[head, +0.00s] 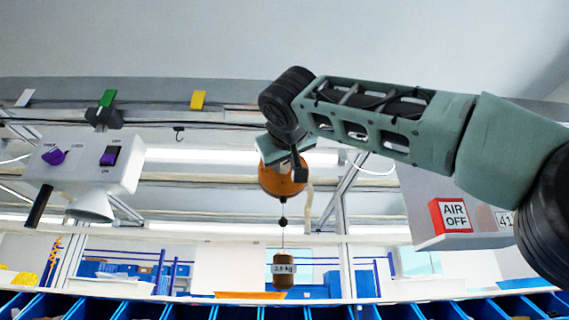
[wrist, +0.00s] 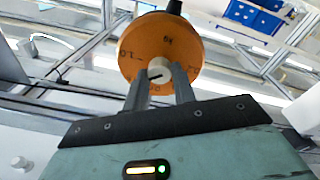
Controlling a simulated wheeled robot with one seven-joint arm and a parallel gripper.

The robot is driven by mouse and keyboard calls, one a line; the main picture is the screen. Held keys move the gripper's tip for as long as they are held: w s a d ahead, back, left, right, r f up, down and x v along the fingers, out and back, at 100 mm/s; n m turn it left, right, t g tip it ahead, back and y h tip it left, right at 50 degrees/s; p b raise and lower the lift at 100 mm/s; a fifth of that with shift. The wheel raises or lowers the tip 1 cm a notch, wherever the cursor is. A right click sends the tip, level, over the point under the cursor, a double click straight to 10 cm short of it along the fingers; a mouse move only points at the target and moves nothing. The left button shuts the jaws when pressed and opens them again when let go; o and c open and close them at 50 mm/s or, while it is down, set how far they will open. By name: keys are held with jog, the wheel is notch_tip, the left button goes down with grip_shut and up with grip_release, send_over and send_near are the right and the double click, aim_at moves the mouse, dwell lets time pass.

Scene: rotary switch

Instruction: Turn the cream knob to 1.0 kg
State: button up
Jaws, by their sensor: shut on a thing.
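The cream knob (wrist: 159,68) sits on the dial's face, with a dark pointer line toward the lower left. My gripper (wrist: 162,76) is shut on the cream knob, one finger on each side, partly covering the lower marks. In the head view the orange dial (head: 283,184) hangs behind my gripper (head: 300,172), and the knob is hidden there.
A labelled brown weight (head: 283,276) hangs below the dial. A white box with purple switches (head: 90,160) is at the left. A shelf with an AIR OFF sign (head: 452,216) is at the right, under my arm. Blue bins (head: 190,311) line the bottom.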

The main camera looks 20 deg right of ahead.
jog(key=m, duration=0.5)
jog(key=shift+a+f+m+b, duration=0.1)
jog(key=shift+f+m+b, duration=0.1)
jog(key=shift+m+b, duration=0.2)
jog(key=shift+m+g+h, duration=0.3)
jog(key=shift+m+g, duration=0.1)
jog(key=shift+m, duration=1.7)
jog(key=o, duration=1)
jog(key=shift+r, duration=0.1)
jog(key=b+v, duration=0.2)
jog(key=v, duration=1.5)
jog(key=shift+s, duration=0.2)
